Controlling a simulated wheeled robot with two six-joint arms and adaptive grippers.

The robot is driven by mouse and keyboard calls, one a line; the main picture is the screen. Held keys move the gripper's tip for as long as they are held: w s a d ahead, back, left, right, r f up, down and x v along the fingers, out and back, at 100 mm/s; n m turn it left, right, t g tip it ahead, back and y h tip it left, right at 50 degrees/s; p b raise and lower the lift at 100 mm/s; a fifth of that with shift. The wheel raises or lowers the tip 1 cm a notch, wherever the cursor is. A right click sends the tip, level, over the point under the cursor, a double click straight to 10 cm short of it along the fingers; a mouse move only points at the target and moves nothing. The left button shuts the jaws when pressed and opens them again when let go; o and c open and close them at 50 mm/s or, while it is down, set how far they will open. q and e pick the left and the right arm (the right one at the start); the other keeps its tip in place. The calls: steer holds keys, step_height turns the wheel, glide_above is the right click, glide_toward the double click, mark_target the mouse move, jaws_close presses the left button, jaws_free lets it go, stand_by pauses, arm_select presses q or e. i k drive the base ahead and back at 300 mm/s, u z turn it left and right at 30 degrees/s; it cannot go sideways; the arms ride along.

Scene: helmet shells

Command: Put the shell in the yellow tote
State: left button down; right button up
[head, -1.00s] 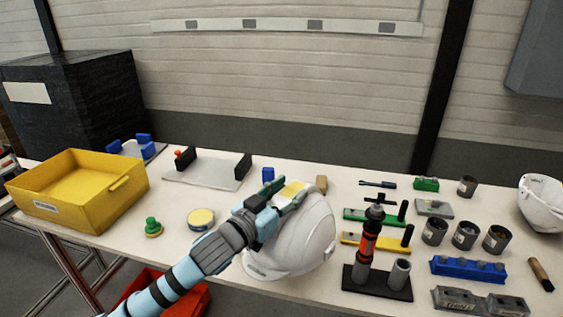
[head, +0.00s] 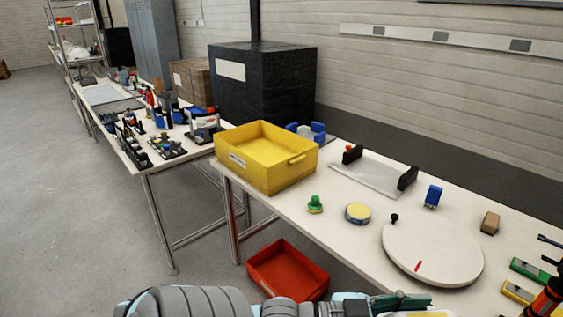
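The yellow tote (head: 262,178) stands open at the left end of the near table, and its visible inside is empty. My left gripper (head: 405,302) is at the bottom edge of the head view, in front of the table. A sliver of the white shell with its yellow patch (head: 422,313) shows right beside the fingers; the rest is cut off by the frame. The gripper appears shut on the shell's edge, though the contact is mostly hidden.
A white round turntable (head: 440,258) with a black knob and red mark is bare. A green knob piece (head: 315,204) and a yellow-topped round tin (head: 358,213) stand near the tote. A red bin (head: 288,270) is below the table. A black box (head: 262,85) is behind the tote.

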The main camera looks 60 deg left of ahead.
mark_target(265, 160)
steer(key=u, duration=3.85)
steer(key=i, duration=4.45)
steer(key=z, duration=4.55)
